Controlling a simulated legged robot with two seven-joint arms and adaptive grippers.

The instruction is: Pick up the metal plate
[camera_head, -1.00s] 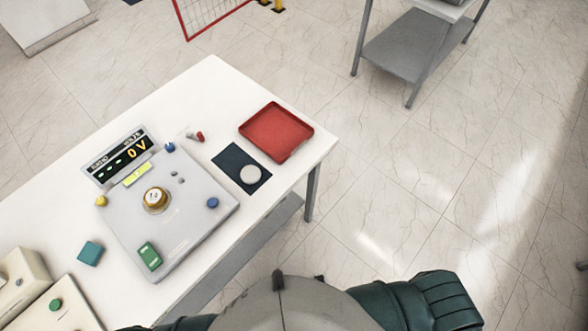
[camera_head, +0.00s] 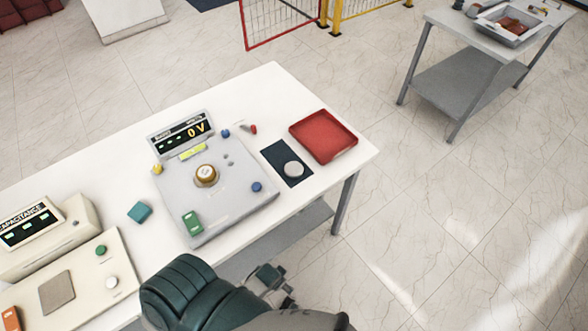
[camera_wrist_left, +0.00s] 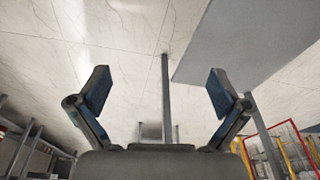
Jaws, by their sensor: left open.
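A round silver-grey disc (camera_head: 293,169) lies on a dark mat (camera_head: 275,152) near the right end of the white table. A flat brownish-grey square plate (camera_head: 57,291) lies on the cream capacitance unit (camera_head: 103,265) at the lower left. I cannot tell which of them is the metal plate. My left arm shows at the bottom of the head view, in front of the table and apart from both; its fingers are not clear there. In the left wrist view my left gripper (camera_wrist_left: 158,92) is open with nothing between its fingers. My right gripper is not in view.
A grey test unit (camera_head: 230,196) with a 0 V display stands mid-table. A red tray (camera_head: 324,137) sits at the right end. A teal block (camera_head: 139,212) lies between the units. Another table (camera_head: 480,45) stands on open floor at the upper right.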

